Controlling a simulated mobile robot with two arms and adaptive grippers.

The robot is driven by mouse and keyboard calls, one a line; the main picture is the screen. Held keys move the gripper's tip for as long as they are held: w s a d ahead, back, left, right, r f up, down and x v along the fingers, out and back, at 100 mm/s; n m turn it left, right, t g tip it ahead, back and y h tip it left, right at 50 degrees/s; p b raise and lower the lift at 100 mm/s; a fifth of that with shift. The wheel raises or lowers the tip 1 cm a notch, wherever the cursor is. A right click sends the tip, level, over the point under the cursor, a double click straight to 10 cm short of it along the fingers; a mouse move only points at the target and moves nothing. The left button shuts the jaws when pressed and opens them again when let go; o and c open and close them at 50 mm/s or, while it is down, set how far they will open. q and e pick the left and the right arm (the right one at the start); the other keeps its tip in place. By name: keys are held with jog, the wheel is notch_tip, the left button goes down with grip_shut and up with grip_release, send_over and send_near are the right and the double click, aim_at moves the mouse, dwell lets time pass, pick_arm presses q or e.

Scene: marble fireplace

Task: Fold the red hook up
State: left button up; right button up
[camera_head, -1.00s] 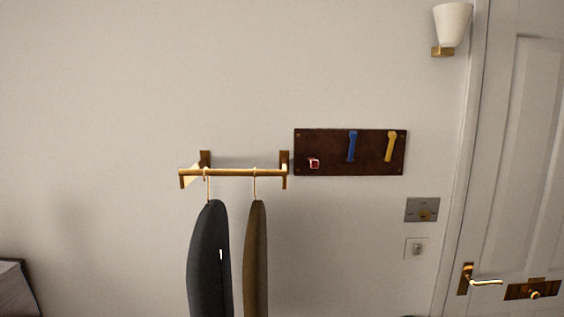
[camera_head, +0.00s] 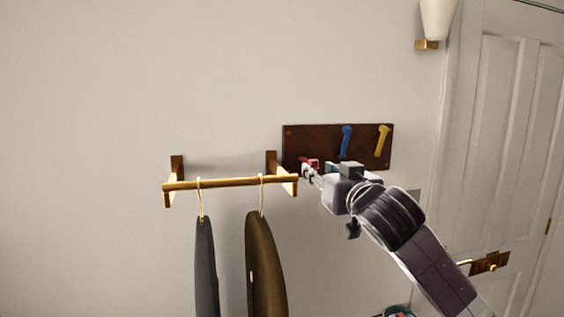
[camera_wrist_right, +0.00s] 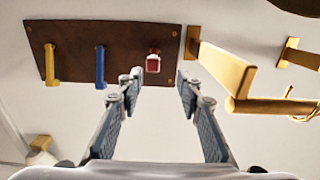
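The red hook (camera_head: 309,162) is at the lower left of the dark brown board (camera_head: 365,150) in the head view, partly hidden by my right gripper. In the right wrist view the red hook (camera_wrist_right: 153,63) shows as a short red block with a pale edge, seen nearly end-on, sticking out from the board. The blue hook (camera_head: 346,141) and the yellow hook (camera_head: 382,140) stand long and upright along the board. My right gripper (camera_wrist_right: 159,77) is open, its two fingertips on either side of the red hook's line, with no clear contact. My left gripper is not in view.
A brass rail (camera_head: 230,183) with two hangers and dark clothes (camera_head: 265,260) is just left of the board. Its bracket (camera_wrist_right: 225,70) is close to one finger in the wrist view. A white door (camera_head: 505,150) and wall lamp (camera_head: 436,20) are at the right.

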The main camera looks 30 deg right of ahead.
aim_at(315, 163)
jog(key=shift+w+d+r, duration=0.15)
jog(key=shift+d+r, duration=0.05)
jog(key=shift+r, duration=0.05)
jog(key=w+d+p, duration=0.2)
jog(key=w, duration=0.1)
jog(key=shift+d+r+p, duration=0.1)
jog(key=shift+p, duration=0.3)
jog(key=shift+w+p, duration=0.5)
jog(key=shift+w, duration=0.75)
jog(key=shift+w+f, duration=0.25)
jog(key=shift+w, duration=0.25)
jog(key=shift+d, duration=0.1)
grip_shut()
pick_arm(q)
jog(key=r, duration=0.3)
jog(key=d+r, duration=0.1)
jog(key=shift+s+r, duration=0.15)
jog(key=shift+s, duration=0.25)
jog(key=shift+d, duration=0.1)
